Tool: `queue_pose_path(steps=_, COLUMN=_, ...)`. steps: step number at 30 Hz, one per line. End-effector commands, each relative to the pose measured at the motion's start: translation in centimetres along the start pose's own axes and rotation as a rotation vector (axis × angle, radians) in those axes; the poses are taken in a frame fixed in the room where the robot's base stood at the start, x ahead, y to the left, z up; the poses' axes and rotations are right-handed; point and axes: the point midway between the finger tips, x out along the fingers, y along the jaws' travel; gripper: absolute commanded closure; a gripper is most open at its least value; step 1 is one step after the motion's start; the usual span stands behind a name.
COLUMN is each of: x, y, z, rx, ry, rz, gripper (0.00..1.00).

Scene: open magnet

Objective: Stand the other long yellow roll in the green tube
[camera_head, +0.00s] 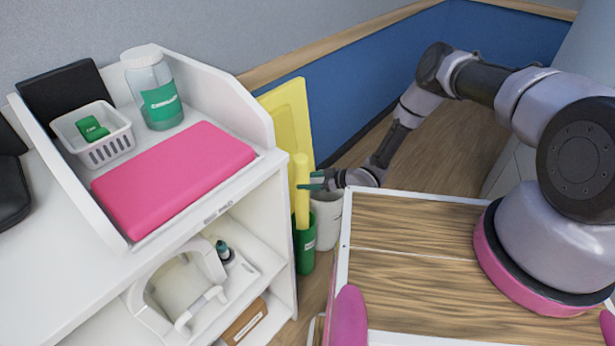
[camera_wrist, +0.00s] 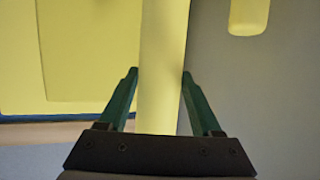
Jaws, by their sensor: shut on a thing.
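A long yellow roll (camera_head: 302,172) stands about upright in the head view, in line with the green tube (camera_head: 306,257) below it. My gripper (camera_head: 315,182) reaches in from the right at the roll's height. In the wrist view my gripper (camera_wrist: 158,85) is shut on a yellow roll (camera_wrist: 162,60), with a green finger on each side. The rounded end of another yellow roll (camera_wrist: 249,14) shows at the top right there, apart from the held one. I cannot tell whether the held roll's lower end is inside the tube.
A white bin (camera_head: 328,222) stands just right of the tube. A yellow panel (camera_head: 290,112) leans behind. The white shelf unit (camera_head: 284,240) is close on the left, with a pink box (camera_head: 175,177) on top. My wooden deck is at the right front.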

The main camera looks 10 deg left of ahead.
Motion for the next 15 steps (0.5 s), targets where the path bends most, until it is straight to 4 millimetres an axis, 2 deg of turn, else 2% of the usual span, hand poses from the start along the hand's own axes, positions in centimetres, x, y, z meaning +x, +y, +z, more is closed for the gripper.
queue_pose_path(steps=15, x=1.6, y=0.0, z=3.9, rx=0.0, ry=0.0, rz=0.001, gripper=1.0)
